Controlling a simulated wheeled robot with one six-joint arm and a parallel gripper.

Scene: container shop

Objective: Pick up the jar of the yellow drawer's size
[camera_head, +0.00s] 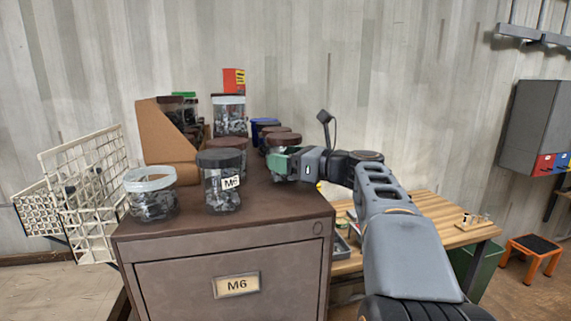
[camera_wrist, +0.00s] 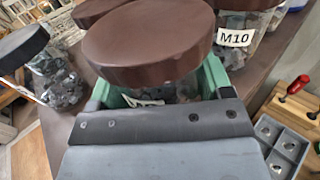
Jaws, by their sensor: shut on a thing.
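My gripper (camera_head: 279,161) reaches in from the right over the top of the brown cabinet. Its green fingers are shut on a brown-lidded jar (camera_head: 283,139). In the wrist view, the held jar (camera_wrist: 150,45) has its wide lid above the fingers (camera_wrist: 165,92). Its white label is mostly hidden, so its size cannot be read. I cannot tell whether it still touches the cabinet top. A dark-lidded jar labelled M6 (camera_head: 222,186) stands near the front edge. A jar labelled M10 (camera_wrist: 236,37) is close behind the held one. No yellow drawer is in view.
The cabinet's front drawer (camera_head: 236,285) reads M6. A white-lidded jar (camera_head: 151,196) stands at front left, and more jars crowd the back. White wire baskets (camera_head: 85,185) are at left. A wooden bench (camera_head: 435,215) and a grey wall cabinet (camera_head: 535,120) are at right.

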